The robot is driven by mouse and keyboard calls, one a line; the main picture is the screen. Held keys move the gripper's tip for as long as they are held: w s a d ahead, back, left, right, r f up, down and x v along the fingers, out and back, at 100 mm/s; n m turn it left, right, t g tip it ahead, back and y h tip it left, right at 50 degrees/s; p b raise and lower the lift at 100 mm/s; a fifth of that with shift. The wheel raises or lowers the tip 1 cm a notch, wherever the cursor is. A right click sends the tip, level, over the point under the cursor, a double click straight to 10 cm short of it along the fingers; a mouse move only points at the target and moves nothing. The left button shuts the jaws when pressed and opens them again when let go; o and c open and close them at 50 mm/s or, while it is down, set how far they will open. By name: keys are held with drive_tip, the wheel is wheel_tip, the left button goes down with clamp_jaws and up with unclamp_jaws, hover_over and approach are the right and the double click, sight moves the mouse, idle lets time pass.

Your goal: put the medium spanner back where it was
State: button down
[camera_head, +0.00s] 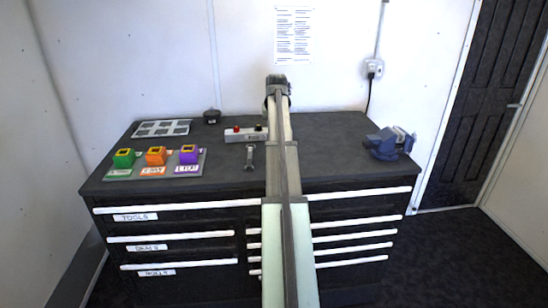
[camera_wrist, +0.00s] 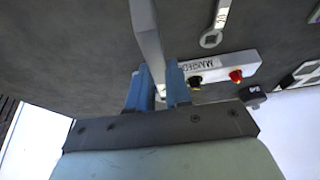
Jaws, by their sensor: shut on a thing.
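My gripper (camera_wrist: 158,70) has blue fingers shut on a long grey metal bar, which looks like a spanner (camera_wrist: 147,30). The bar runs from between the fingers to the top edge of the wrist view. Its ends do not show clearly, so I cannot tell its size. In the head view my gripper end (camera_head: 277,88) is over the back of the bench, and my own arm hides what it holds. Another spanner (camera_wrist: 215,22) lies on the dark worktop beside the control box; it also shows in the head view (camera_head: 249,158).
A white control box (camera_wrist: 222,66) with red and black knobs sits on the bench (camera_head: 335,150) close to my fingers. Three coloured blocks stand on a labelled plate (camera_head: 190,172) at left. A grey tray (camera_head: 161,128) lies behind them. A blue vise (camera_head: 385,145) is at right.

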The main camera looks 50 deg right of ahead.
drive_tip(key=shift+w+f+n, duration=0.1)
drive_tip(key=shift+f+n, duration=0.1)
drive_tip(key=shift+n, duration=0.1)
drive_tip(key=shift+f, duration=4.8)
drive_tip(key=shift+f, duration=0.1)
drive_tip(key=c, duration=1.1)
unclamp_jaws()
drive_tip(key=shift+o, duration=0.2)
drive_tip(key=v, duration=1.2)
drive_tip(key=shift+d, duration=0.15)
